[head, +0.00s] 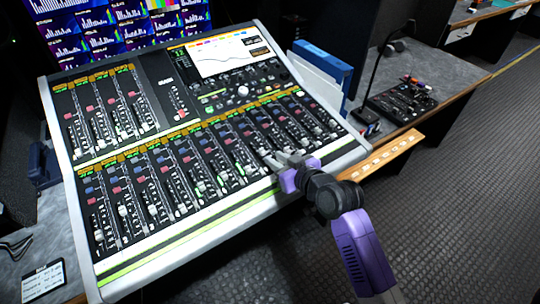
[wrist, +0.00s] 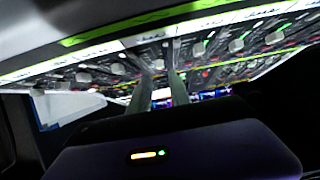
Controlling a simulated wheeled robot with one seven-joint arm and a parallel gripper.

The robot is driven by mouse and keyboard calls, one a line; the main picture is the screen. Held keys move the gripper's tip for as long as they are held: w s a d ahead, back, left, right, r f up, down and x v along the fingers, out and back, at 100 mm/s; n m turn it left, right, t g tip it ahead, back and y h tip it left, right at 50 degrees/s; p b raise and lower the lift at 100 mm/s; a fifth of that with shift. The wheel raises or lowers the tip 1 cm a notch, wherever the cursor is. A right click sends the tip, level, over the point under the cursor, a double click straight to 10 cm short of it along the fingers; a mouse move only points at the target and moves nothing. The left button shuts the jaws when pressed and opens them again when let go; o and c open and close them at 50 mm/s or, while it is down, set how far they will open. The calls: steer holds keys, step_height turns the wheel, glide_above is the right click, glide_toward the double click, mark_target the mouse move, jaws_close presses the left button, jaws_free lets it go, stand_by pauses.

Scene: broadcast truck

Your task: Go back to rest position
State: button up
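My gripper (head: 272,158) is over the lower right part of the large mixing console (head: 150,238), near its front edge. My purple and black wrist and forearm reach in from the lower right. In the wrist view, the two grey fingers (wrist: 161,78) stand apart with a visible gap, and nothing is clearly held between them. A row of pale fader knobs (wrist: 237,46) lies beyond the fingertips. I cannot tell whether the fingertips touch a fader or the panel.
A wooden strip (head: 385,158) juts out right of the console. A blue binder (head: 322,62) stands behind it. A small black control panel (head: 402,101) sits on the grey side desk. Screens (head: 115,22) rise behind the console. The carpeted floor (head: 455,200) at right is clear.

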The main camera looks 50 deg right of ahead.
steer(key=shift+s+a+r, duration=0.2)
steer(key=shift+s+r, duration=0.1)
steer(key=shift+s, duration=0.35)
step_height(320, 180, up, 5)
steer(key=d+m+t+h, duration=0.1)
steer(key=t+h, duration=0.1)
steer(key=s+a+n+y, duration=0.2)
steer(key=s+a+y, duration=0.1)
steer(key=s+a, duration=0.8)
steer(key=s+a+n+y, duration=0.2)
steer(key=s+a, duration=0.9)
steer(key=s, duration=0.6)
steer(key=shift+s+a+r+y, duration=0.15)
steer(key=shift+a+r+y, duration=0.15)
steer(key=shift+y, duration=0.1)
